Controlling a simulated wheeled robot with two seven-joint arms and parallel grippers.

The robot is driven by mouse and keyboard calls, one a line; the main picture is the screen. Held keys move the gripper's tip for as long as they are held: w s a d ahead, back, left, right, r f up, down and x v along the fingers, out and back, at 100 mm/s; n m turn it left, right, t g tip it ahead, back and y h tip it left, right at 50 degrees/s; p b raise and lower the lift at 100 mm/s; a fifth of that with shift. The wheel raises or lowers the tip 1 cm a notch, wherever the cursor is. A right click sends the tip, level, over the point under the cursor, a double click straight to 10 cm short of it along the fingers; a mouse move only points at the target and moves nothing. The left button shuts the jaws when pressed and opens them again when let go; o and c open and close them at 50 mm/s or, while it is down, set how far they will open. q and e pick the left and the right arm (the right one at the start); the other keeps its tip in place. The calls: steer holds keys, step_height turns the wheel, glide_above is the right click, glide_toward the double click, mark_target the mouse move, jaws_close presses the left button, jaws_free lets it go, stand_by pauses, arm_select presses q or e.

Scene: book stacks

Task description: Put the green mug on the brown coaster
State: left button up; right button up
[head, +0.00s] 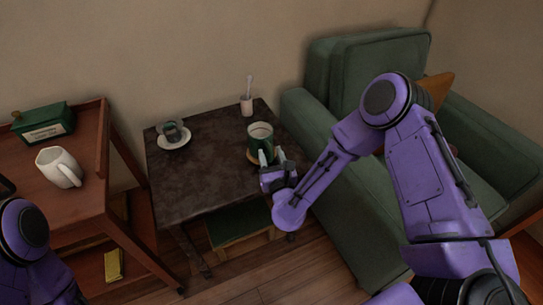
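The green mug (261,137) stands upright near the right side of the dark table (200,185). It has a pale inside. The brown coaster (252,157) shows as a thin rim at the mug's base; the mug appears to be on it or just above it, and I cannot tell which. My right gripper (272,160) is at the near side of the mug, its pale fingers close to the mug's wall. Whether they grip it is hard to see. My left gripper is out of view; only part of my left arm shows at the lower left.
A grey cup (171,130) sits on a white saucer (174,143) at the table's left. A pale cup with a stick (246,104) stands at the back. A wooden cart (95,190) holds a white mug (58,167) and green box (43,122). A green armchair (330,175) is right.

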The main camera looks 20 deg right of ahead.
steer(key=shift+r+p, duration=0.3)
steer(key=s+a+b, duration=0.2)
steer(key=s, duration=1)
steer(key=s+d+f+n+g+y, duration=0.15)
steer(key=s+f+n+g, duration=0.25)
steer(key=f+n, duration=0.5)
steer(key=s+d+f+n+g, duration=0.3)
steer(key=s+f+n, duration=0.25)
steer(key=n, duration=0.55)
steer(key=s+d+f+n+g+h, duration=0.1)
steer(key=s+d+f+n+g, duration=0.2)
steer(key=s+f+n, duration=0.1)
steer(key=s+d+f+n+g+h, duration=0.1)
steer(key=s+d+f+n+g, duration=0.2)
steer(key=s+n, duration=0.4)
steer(key=shift+s+d+f+g, duration=0.15)
steer(key=shift+s+f+g, duration=0.35)
steer(key=shift+s+g, duration=0.3)
